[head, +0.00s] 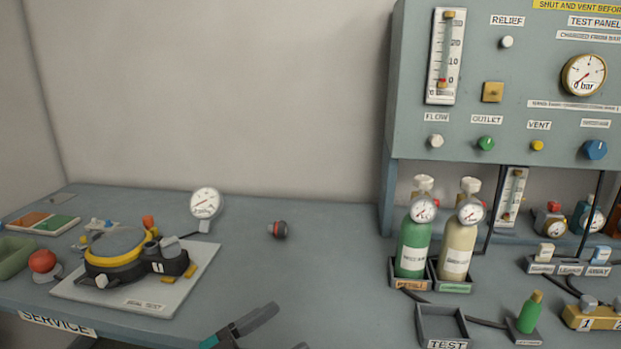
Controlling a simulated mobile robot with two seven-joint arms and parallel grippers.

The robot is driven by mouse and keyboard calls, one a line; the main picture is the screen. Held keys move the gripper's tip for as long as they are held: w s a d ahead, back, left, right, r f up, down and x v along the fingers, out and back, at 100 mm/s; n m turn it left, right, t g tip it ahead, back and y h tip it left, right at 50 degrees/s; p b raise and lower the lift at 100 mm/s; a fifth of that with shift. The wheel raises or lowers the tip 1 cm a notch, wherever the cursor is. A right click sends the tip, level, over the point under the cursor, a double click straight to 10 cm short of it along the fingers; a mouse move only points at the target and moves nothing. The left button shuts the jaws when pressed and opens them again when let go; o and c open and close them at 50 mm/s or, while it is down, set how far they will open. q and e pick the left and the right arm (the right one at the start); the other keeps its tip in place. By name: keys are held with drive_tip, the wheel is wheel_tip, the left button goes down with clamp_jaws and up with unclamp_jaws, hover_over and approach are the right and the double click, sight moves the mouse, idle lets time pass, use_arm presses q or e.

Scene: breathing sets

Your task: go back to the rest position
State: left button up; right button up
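A dark grey gripper with a teal patch, which looks like my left gripper (288,328), shows at the bottom edge, over the front of the bench (330,290). One finger is in clear view, and only the tip of the other shows to its right. The fingers are spread apart with nothing visible between them. Its wrist and arm are cut off by the frame. My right gripper is not in view.
A breathing set on a white board (180,293) lies left of the gripper. An empty test tray (442,326) and two cylinders, green (413,250) and cream (458,250), stand right. A small dark red-ended part (279,230) lies behind. The bench middle is clear.

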use_arm(q)
drive_tip(key=s+a+f+n+y, duration=0.5)
drive_tip(key=s+a+f+y, duration=0.1)
drive_tip(key=f, duration=0.4)
drive_tip(key=s+a+f+n+y, duration=0.5)
drive_tip(key=s+f+y, duration=0.3)
drive_tip(key=f, duration=0.3)
drive_tip(key=shift+s+a+g+y, duration=0.35)
drive_tip(key=shift+a+y, duration=0.15)
drive_tip(key=shift+a, duration=0.2)
idle(1.9)
